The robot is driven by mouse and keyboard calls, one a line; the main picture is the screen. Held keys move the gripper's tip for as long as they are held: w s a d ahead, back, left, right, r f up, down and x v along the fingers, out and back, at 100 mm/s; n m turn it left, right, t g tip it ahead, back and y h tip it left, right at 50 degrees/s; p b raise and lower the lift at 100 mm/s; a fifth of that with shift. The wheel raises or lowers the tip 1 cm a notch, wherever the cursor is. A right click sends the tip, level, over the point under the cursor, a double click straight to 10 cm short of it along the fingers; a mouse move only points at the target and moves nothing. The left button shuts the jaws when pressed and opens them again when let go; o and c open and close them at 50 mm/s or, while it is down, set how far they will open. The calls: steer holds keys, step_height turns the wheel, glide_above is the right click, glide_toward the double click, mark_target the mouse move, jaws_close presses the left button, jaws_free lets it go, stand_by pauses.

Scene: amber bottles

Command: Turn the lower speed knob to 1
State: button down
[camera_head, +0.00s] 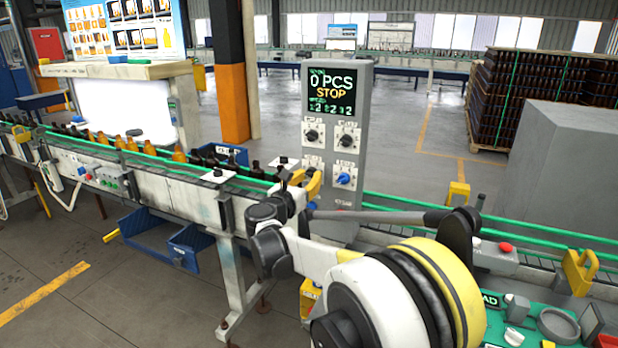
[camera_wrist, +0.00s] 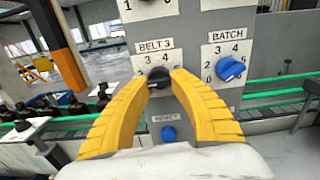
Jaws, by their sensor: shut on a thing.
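The knob labelled BELT 3 (camera_wrist: 159,75) is black and sits at the lower left of the grey control panel (camera_head: 351,85). My gripper (camera_wrist: 160,77) is shut on this knob, with a yellow finger on each side. The fingers hide part of its dial, and I cannot tell which number it points to. In the head view my gripper (camera_head: 306,182) is at the panel's lower left and covers most of that knob. The panel's screen (camera_head: 331,92) shows "0 PCS" and "STOP" in front of smaller figures.
A blue BATCH knob (camera_wrist: 230,69) is close at right. A blue button (camera_wrist: 168,134) is just below. Two black knobs (camera_head: 312,135) (camera_head: 346,140) are higher on the panel. A conveyor with green rails (camera_head: 400,205) runs behind my arm, carrying bottles (camera_head: 179,154) at left.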

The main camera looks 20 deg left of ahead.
steer(key=n, duration=0.6)
steer(key=shift+d+r, duration=0.1)
steer(key=shift+n, duration=0.4)
steer(key=c, duration=1.1)
jaws_free()
steer(key=shift+c, duration=0.2)
steer(key=s, duration=1.2)
steer(key=shift+a, duration=0.45)
